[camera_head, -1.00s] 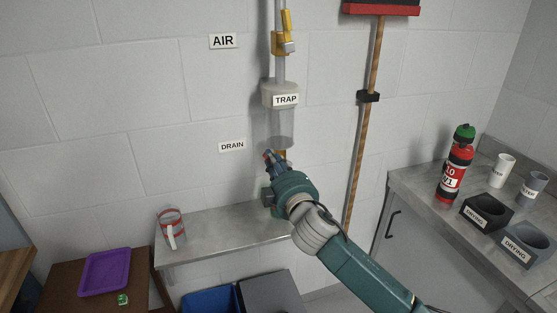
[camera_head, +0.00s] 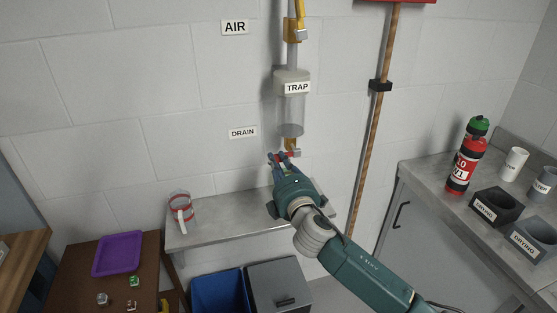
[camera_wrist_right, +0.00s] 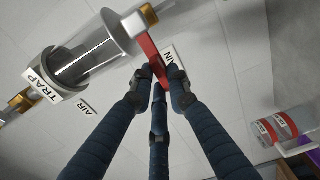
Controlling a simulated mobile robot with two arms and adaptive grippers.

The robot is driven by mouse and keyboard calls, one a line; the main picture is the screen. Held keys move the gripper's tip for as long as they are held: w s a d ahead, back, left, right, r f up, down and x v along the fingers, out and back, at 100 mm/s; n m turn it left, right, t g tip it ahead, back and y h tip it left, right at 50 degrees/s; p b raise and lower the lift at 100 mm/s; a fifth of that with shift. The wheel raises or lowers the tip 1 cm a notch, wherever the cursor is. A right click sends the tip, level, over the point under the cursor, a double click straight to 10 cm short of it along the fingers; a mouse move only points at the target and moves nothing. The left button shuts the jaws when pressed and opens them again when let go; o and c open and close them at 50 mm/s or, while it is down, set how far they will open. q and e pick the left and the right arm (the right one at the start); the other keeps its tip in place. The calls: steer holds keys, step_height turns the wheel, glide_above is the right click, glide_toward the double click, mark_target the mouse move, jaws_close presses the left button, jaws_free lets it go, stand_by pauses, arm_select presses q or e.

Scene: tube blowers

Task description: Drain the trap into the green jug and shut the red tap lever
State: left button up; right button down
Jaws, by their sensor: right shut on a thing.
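The trap (camera_head: 292,110) is a clear bowl under a pale cap, fixed to the wall. Below it is a brass drain fitting (camera_head: 290,143) with a red tap lever (camera_wrist_right: 150,52). My right gripper (camera_head: 279,160) is just under the bowl, with its dark blue fingers closed on the red lever, as the right wrist view shows. Whether liquid is in the bowl I cannot tell. No green jug shows. A jug with red bands (camera_head: 181,212) stands on the left end of the grey shelf, apart from the drain. My left gripper is out of view.
A grey shelf (camera_head: 228,213) runs below the trap, partly hidden by my right arm. A yellow air valve (camera_head: 293,30) is above. A broom handle (camera_head: 373,125) hangs to the right. The right counter holds a red fire-extinguisher-like bottle (camera_head: 467,158) and drying holders (camera_head: 497,206).

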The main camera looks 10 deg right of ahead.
steer(key=shift+f, duration=0.1)
stand_by(0.3)
steer(key=c, duration=1.7)
jaws_free()
steer(key=shift+o, duration=0.2)
steer(key=s, duration=1.2)
steer(key=shift+d, duration=0.15)
